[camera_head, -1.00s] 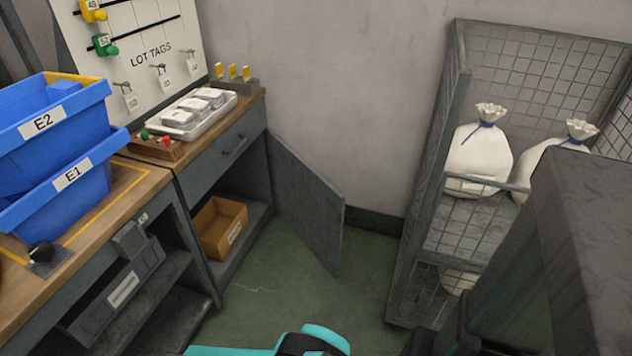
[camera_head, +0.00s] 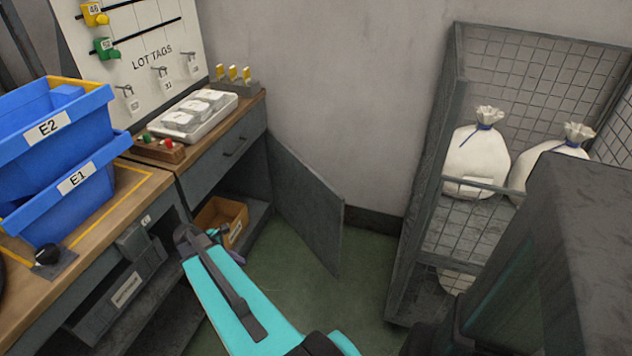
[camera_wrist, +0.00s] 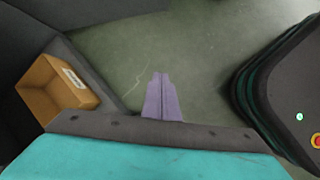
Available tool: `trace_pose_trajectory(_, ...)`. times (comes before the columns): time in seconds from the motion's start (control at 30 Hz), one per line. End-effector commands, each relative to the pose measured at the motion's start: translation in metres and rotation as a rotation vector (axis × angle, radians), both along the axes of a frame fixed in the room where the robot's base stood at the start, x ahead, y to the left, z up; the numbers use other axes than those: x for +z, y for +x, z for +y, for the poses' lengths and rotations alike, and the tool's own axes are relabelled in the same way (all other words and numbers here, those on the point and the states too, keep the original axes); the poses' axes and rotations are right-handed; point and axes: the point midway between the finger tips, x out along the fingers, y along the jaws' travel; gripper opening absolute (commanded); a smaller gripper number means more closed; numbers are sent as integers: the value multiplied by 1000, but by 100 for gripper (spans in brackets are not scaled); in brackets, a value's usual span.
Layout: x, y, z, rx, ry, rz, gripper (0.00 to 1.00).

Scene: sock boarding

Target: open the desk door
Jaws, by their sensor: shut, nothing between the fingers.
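The desk door (camera_head: 305,205) is a dark grey panel standing wide open, swung out from the right side of the desk's lower compartment. A drawer with a dark handle (camera_head: 235,146) is closed above that compartment. My gripper (camera_wrist: 160,76) shows in the wrist view as two purple fingers shut together with nothing between them, over the green floor. In the head view my teal arm reaches in from the bottom toward the compartment's front, left of the door and apart from it. The arm hides most of the fingers there.
An orange-brown box (camera_head: 224,218) sits inside the open compartment and also shows in the wrist view (camera_wrist: 62,92). Blue bins (camera_head: 55,150) stand on the desktop at left. A wire cage (camera_head: 425,200) with white sacks (camera_head: 477,160) stands at right. Green floor (camera_head: 290,270) between is clear.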

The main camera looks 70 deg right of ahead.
Motion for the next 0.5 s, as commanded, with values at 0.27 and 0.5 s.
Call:
trace_pose_trajectory(0.27,105,-29,-136,131,-105,149,0)
trace_pose_trajectory(0.5,180,-70,-215,200,-154,289,0)
